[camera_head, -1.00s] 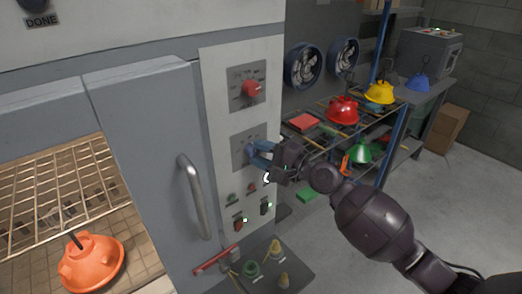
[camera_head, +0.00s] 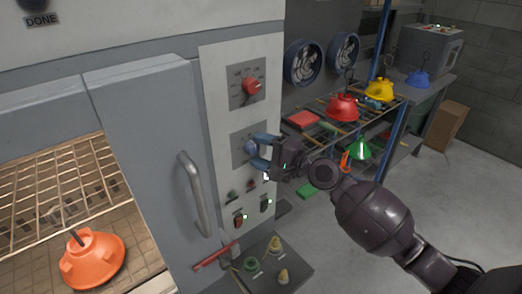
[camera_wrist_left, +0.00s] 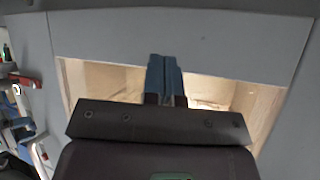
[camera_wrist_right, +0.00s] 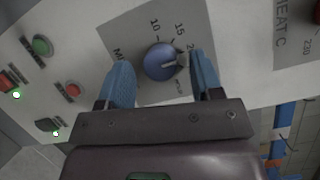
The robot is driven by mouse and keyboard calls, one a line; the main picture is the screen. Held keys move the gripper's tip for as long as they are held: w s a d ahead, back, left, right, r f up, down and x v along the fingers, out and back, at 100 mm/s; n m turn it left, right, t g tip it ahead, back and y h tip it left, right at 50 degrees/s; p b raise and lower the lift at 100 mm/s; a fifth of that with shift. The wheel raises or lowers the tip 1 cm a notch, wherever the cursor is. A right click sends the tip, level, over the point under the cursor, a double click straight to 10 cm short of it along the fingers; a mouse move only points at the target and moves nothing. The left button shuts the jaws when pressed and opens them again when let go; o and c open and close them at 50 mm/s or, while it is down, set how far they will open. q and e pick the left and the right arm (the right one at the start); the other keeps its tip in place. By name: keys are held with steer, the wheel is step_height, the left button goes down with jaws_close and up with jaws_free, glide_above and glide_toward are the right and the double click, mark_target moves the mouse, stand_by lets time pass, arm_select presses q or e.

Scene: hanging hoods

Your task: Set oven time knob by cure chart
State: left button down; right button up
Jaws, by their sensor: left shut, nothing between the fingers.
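The blue time knob (camera_wrist_right: 160,62) sits on a grey dial plate; 10 and 15 are readable, and a mark starting with 2 is partly hidden by a finger. Its white pointer line points right in the right wrist view, past that mark. In the head view the knob (camera_head: 250,148) is on the oven panel. My right gripper (camera_head: 261,151) is open, its blue fingers either side of the knob with gaps visible in the right wrist view (camera_wrist_right: 163,82). My left gripper (camera_wrist_left: 164,75) is shut and empty in front of the oven. No cure chart is recognisable.
The red heat knob (camera_head: 251,86) is above the time knob. Buttons and switches (camera_head: 239,220) are below. The oven door handle (camera_head: 195,195) stands left of the panel. An orange hood (camera_head: 92,258) is in the oven. A shelf with coloured hoods (camera_head: 342,107) is behind my right arm.

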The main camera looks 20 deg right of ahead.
arm_select(q)
steer(key=w+f+b, duration=0.1)
steer(key=b, duration=0.2)
steer(key=shift+d+f, duration=0.1)
steer(key=shift+f, duration=0.25)
arm_select(e)
steer(key=v, duration=1)
steer(key=shift+s+d, duration=0.25)
steer(key=shift+s, duration=0.1)
